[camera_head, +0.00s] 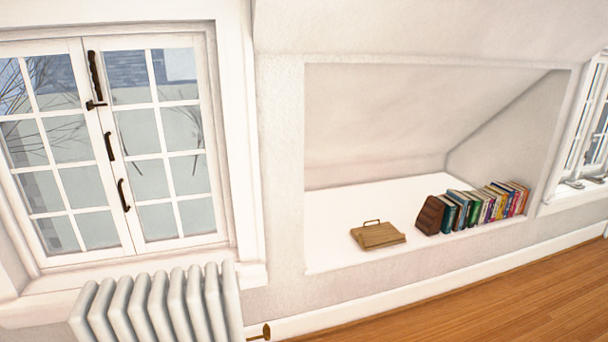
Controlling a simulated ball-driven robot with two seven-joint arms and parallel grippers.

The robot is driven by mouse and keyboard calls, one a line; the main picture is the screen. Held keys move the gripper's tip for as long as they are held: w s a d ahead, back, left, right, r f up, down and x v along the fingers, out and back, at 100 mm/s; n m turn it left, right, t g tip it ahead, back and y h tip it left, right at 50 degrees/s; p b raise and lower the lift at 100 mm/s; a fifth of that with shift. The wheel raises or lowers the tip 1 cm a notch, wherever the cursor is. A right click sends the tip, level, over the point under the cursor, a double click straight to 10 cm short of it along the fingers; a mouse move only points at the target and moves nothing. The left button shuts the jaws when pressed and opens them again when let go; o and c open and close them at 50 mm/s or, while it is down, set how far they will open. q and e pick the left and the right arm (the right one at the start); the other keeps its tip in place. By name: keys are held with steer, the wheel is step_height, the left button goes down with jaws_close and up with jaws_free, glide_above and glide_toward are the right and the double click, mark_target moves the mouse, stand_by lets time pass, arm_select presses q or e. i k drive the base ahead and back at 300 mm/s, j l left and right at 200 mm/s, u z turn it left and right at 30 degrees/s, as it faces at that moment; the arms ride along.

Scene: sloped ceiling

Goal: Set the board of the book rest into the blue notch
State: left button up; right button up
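The book rest (378,236) is a small light-brown wooden piece with a thin dark loop standing up at its back edge. It sits near the front edge of the white alcove shelf (335,215), left of the books. Its board looks low and only slightly tilted; the exact angle is too small to tell. I cannot make out a blue notch at this distance. Neither of my grippers shows in the head view.
A dark brown wedge-shaped bookend (430,215) and a row of coloured books (485,206) stand right of the book rest. A white radiator (160,305) stands below the window (115,150) at left. The sloped ceiling (390,115) lowers over the alcove. Wooden floor (500,295) is clear at lower right.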

mark_target(379, 233)
steer(key=i+z, duration=0.45)
steer(key=i, duration=0.15)
steer(key=i+j+z, duration=0.1)
steer(key=i+z, duration=0.3)
steer(key=i, duration=0.15)
steer(key=i+l+z, duration=0.1)
steer(key=i+z, duration=0.15)
steer(key=i, duration=1.35)
steer(key=i+l+u, duration=0.15)
steer(key=i+u, duration=0.25)
steer(key=i, duration=0.2)
